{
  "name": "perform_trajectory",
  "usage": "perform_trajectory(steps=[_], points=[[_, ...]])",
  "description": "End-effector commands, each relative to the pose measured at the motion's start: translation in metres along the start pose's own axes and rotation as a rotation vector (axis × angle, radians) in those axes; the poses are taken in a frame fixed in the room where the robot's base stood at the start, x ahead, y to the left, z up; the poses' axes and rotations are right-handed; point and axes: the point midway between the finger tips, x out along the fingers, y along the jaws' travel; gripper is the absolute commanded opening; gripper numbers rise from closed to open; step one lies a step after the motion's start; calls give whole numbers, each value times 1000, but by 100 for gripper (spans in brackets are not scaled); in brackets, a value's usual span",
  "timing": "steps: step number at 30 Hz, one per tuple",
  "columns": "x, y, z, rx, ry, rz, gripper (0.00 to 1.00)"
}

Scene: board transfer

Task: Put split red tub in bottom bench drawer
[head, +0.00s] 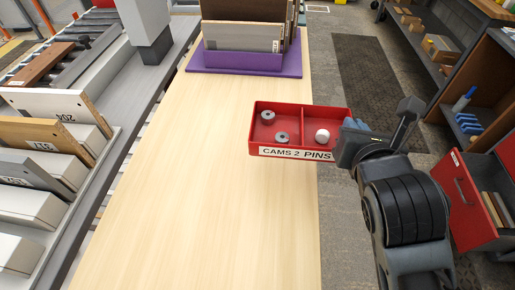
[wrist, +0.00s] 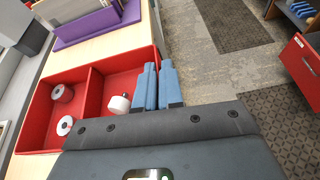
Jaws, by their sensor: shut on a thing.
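The split red tub (head: 287,106), labelled "CAMS 2 PINS", is level at the right edge of the pale table, its right part out past the edge. I cannot tell whether it touches the tabletop. Its left compartment holds two grey cams; its right one holds a white round piece. The wrist view shows the tub (wrist: 93,78) too. My gripper (head: 347,138) is shut on the tub's right wall; its blue fingers (wrist: 157,86) show in the wrist view.
A purple stand (head: 243,70) with upright boards is at the table's far end. Open shelves (head: 462,120) stand at the right. Carpeted floor (head: 345,210) lies clear between table and drawer.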

Motion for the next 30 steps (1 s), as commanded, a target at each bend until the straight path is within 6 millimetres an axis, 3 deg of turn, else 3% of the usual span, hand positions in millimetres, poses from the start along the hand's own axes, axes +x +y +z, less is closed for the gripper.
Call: perform_trajectory(steps=[18, 25, 30], points=[[50, 99, -58, -1, 1, 4, 0], [56, 107, -67, -1, 0, 2, 0], [64, 104, -88, -3, 1, 2, 0]])
